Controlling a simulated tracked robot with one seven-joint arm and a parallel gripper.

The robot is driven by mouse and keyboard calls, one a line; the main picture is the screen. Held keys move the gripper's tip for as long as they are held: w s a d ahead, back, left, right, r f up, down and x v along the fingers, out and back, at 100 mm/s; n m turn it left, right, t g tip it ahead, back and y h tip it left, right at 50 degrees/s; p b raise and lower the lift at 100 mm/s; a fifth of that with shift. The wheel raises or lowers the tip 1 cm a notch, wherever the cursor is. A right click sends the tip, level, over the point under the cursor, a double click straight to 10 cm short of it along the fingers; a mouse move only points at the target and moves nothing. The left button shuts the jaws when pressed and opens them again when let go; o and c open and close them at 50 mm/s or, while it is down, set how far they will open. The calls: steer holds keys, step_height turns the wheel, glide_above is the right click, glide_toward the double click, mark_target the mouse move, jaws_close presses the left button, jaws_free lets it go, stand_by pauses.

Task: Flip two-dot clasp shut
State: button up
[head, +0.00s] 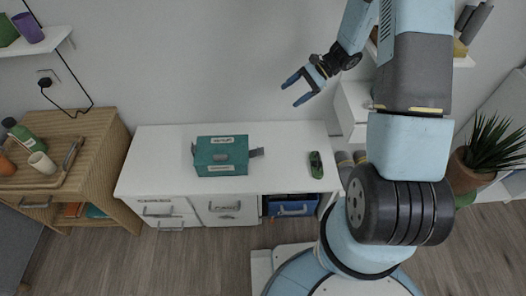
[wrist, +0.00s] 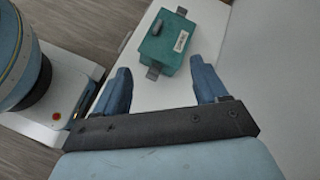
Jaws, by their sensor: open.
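A teal box (head: 213,160) with two white labels sits on the white desk (head: 160,180). A grey clasp sticks out at its left side (head: 194,150) and another at its right side (head: 256,152); both look swung outward. The dots are too small to tell which clasp is the two-dot one. In the wrist view the box (wrist: 165,45) lies beyond my fingertips, with one clasp (wrist: 152,73) at its near end and one (wrist: 181,11) at its far end. My gripper (head: 291,95) is open and empty, above and to the right of the box, apart from it.
A green toy car (head: 316,165) lies at the desk's right. A wooden cabinet (head: 105,150) with a cup (head: 42,162) and bottle stands at left. The desk around the box is clear. A potted plant (head: 480,150) stands at right; wall shelves hang above.

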step_height(320, 180, down, 14)
steer(key=m+t+y, duration=0.1)
steer(key=m+y, duration=0.1)
steer(key=m, duration=0.2)
steer(key=m+t, duration=0.2)
steer(key=m, duration=0.2)
glide_toward(263, 150)
steer(key=shift+y, duration=0.4)
steer(key=x, duration=0.6)
steer(key=f+x, duration=0.1)
steer(key=x, duration=0.3)
steer(key=shift+s+d, duration=0.1)
jaws_close()
